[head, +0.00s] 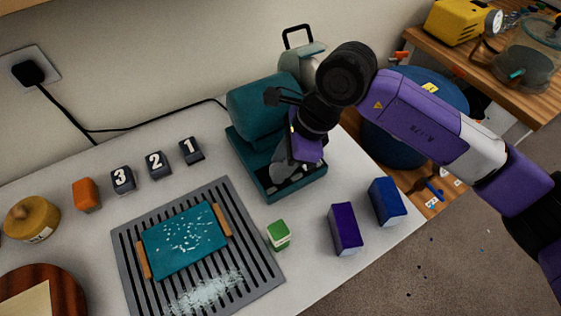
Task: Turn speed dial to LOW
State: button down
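A teal machine (262,106) with a rounded upper body and a flat base stands on the grey-white table. It is right of centre in the head view, by the back wall. My arm reaches in from the right, and my gripper (291,165) points down at the front of the machine, above its base. My wrist covers much of the machine's front right side. I cannot make out the speed dial or its setting. The fingertips are too dark and small to tell whether they are open, shut or touching the machine.
A slotted grey rack (129,237) holds a teal tray (166,252) with white flecks. Purple (345,229) and blue (386,202) blocks and a green-white cube (278,235) stand nearby. Numbered dark blocks line the back. A black cord runs from the wall plug (29,72) behind the machine.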

jog(key=shift+m+b, duration=0.4)
jog(key=shift+b, duration=0.05)
jog(key=m+b, duration=0.1)
jog(key=m+t+b, duration=0.1)
jog(key=m+b, duration=0.1)
jog(key=shift+s+f+t, duration=0.1)
jog(key=shift+f+t, duration=0.1)
jog(key=shift+t, duration=0.1)
jog(key=m+b, duration=0.2)
jog(key=m+t+b, duration=0.1)
jog(key=m+b, duration=0.1)
jog(key=b, duration=0.1)
jog(key=shift+s+a+f+t+h, duration=0.1)
jog(key=shift+t+h, duration=0.2)
jog(key=m+t+h+b, duration=0.1)
jog(key=m+b, duration=0.3)
jog(key=b, duration=0.1)
jog(key=shift+s+a+m+b, duration=0.1)
jog(key=shift+m+b, duration=0.3)
jog(key=m+b, duration=0.1)
jog(key=m+h+b, duration=0.1)
jog(key=m+b, duration=0.1)
jog(key=shift+r+t+b, duration=0.25)
jog(key=shift+t+b, duration=0.15)
jog(key=shift+m+h, duration=0.3)
jog(key=c, duration=1)
grip_release()
jog(key=shift+r, duration=0.1)
